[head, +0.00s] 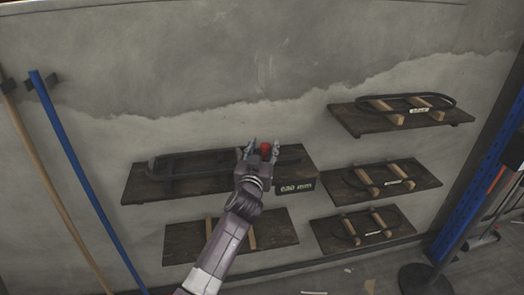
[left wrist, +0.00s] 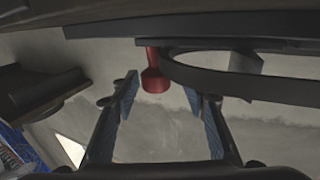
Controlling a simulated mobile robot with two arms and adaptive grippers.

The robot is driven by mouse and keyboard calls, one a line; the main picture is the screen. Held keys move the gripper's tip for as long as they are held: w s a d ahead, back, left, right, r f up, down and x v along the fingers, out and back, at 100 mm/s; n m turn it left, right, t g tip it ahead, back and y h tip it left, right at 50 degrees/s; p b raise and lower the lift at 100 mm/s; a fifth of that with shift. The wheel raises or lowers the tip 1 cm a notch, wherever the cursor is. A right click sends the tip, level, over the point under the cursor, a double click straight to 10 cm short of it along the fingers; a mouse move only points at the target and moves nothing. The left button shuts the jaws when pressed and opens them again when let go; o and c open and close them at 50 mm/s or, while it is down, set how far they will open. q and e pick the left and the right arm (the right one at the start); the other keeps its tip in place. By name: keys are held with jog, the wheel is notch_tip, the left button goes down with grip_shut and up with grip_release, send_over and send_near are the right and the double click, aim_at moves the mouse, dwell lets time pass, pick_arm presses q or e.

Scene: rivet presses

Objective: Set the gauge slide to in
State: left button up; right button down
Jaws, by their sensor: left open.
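A red knob (head: 265,149) sits at the dark gauge slide (head: 190,165) on the upper left shelf. In the left wrist view the red knob (left wrist: 155,76) hangs in the gap between the fingertips, nearer the left finger. My left gripper (head: 260,151) is open, with a finger on either side of the knob; I see no clear contact. It also shows open in the left wrist view (left wrist: 161,84). Part of the slide behind the gripper is hidden. My right gripper is not in view.
A dark label (head: 296,187) with a number in mm hangs at the shelf's right end. Another shelf (head: 190,240) lies below. Several shelves with wooden-barred frames (head: 400,112) are on the right. A blue pole (head: 85,180) leans at left. A round black base (head: 424,280) stands lower right.

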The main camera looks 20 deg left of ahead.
pick_arm(q)
jog(key=v, duration=1.2)
jog(key=shift+a, duration=0.15)
jog(key=s+f+g+h, duration=0.1)
jog(key=s+f+g, duration=0.6)
jog(key=s+f, duration=0.75)
jog(key=s+d+f+m+g+h, duration=0.1)
jog(key=s+d+f+g, duration=0.15)
jog(key=s, duration=0.45)
jog(key=s+d+f+m+g+h, duration=0.1)
jog(key=s+f+m+g, duration=0.1)
jog(key=s+f, duration=0.35)
jog(key=s+d+f+m+g+h, duration=0.1)
jog(key=s+d+g, duration=0.15)
jog(key=s, duration=0.65)
notch_tip(320, 180, down, 27)
jog(key=s+g, duration=0.1)
jog(key=s, duration=0.1)
jog(key=s+a+f+g, duration=0.1)
jog(key=s+a+f, duration=0.2)
jog(key=s+f, duration=1.2)
jog(key=shift+s+a+f+m+g, duration=0.2)
jog(key=shift+s+m+g, duration=0.1)
jog(key=shift+s, duration=0.5)
